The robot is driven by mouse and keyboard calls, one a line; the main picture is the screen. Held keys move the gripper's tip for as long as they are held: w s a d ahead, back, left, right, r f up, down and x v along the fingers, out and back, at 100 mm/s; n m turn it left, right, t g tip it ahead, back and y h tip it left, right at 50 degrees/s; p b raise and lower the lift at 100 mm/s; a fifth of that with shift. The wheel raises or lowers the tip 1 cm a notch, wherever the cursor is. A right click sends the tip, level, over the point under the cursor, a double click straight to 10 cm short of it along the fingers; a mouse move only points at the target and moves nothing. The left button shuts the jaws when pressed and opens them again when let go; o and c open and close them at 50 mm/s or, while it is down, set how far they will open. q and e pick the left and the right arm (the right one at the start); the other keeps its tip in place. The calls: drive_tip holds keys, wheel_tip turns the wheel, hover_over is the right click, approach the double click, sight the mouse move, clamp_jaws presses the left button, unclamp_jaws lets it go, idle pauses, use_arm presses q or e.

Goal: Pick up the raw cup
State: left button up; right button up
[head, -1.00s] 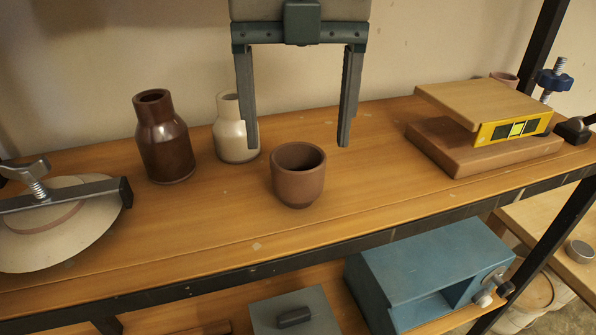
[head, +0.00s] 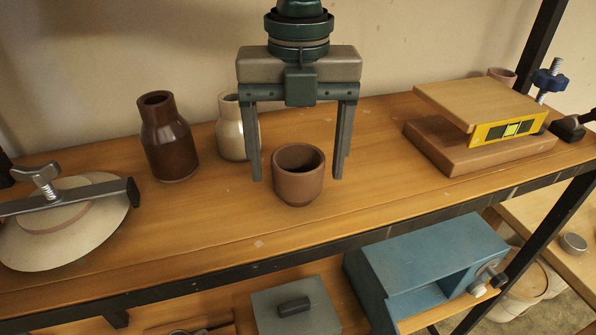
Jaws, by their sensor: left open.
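The raw cup (head: 298,178) is a small reddish-brown clay cup, upright on the wooden shelf (head: 340,212) near its front edge in the head view. My left gripper (head: 297,178) is open and points down from above. Its two fingers appear on either side of the cup, the left fingertip near the cup's left side and the right fingertip beyond its right side. I see no contact with the cup. My right gripper is not in view.
A dark brown bottle (head: 166,142) and a cream bottle (head: 231,132) stand left of the cup, the cream one close behind the left finger. A clamp (head: 60,200) lies on a pale disc (head: 72,222) at far left. Stacked boards (head: 460,148) with a yellow level (head: 508,130) are at right.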

sight(303, 157)
use_arm(q)
drive_tip(key=c, duration=1.2)
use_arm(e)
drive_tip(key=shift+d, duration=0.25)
use_arm(q)
drive_tip(key=shift+r, duration=0.2)
drive_tip(key=shift+c, duration=0.2)
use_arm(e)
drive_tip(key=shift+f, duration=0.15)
